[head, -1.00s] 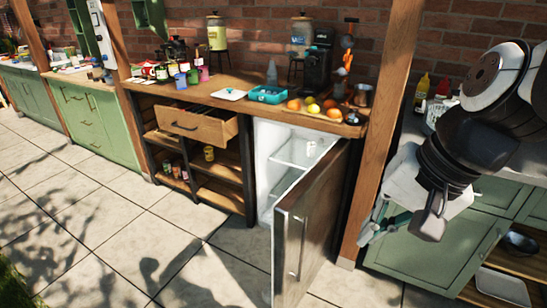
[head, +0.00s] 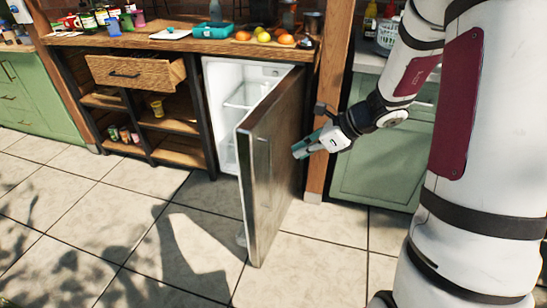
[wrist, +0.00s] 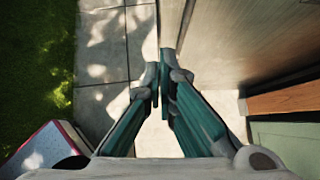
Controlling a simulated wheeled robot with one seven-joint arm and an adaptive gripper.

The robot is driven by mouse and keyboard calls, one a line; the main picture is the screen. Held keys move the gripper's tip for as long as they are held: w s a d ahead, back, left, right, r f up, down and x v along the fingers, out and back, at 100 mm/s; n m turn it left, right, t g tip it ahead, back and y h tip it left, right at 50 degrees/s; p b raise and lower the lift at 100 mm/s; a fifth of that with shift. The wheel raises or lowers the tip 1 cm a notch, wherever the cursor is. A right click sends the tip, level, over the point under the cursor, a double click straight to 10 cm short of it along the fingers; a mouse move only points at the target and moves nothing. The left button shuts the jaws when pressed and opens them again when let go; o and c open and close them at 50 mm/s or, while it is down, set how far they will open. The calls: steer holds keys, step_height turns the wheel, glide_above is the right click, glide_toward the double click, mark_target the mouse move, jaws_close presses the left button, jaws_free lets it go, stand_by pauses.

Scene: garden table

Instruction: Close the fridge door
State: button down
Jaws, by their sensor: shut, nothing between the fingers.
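The fridge door (head: 272,150) stands wide open, swung out toward me from the white fridge interior (head: 232,95) under the wooden counter. A long vertical handle (head: 262,185) runs down its face. My gripper (head: 297,153) is shut and empty, to the right of the door, close to its outer right side. In the wrist view my gripper's teal fingers (wrist: 161,85) meet at the tips, with the door's brushed panel (wrist: 235,40) just to the right of them. I cannot tell whether the fingertips touch the door.
A wooden post (head: 324,110) stands right of the fridge, beside a green cabinet (head: 375,160). An open wooden drawer (head: 135,73) juts out left of the fridge. Fruit and a teal container (head: 212,30) sit on the counter. The tiled floor (head: 130,215) before the fridge is clear.

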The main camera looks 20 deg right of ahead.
steer(key=b, duration=0.3)
glide_toward(253, 166)
step_height(253, 166, down, 4)
steer(key=shift+w+a+r, duration=0.25)
steer(key=shift+w+a, duration=0.85)
steer(key=shift+w, duration=0.05)
steer(key=shift+a, duration=0.1)
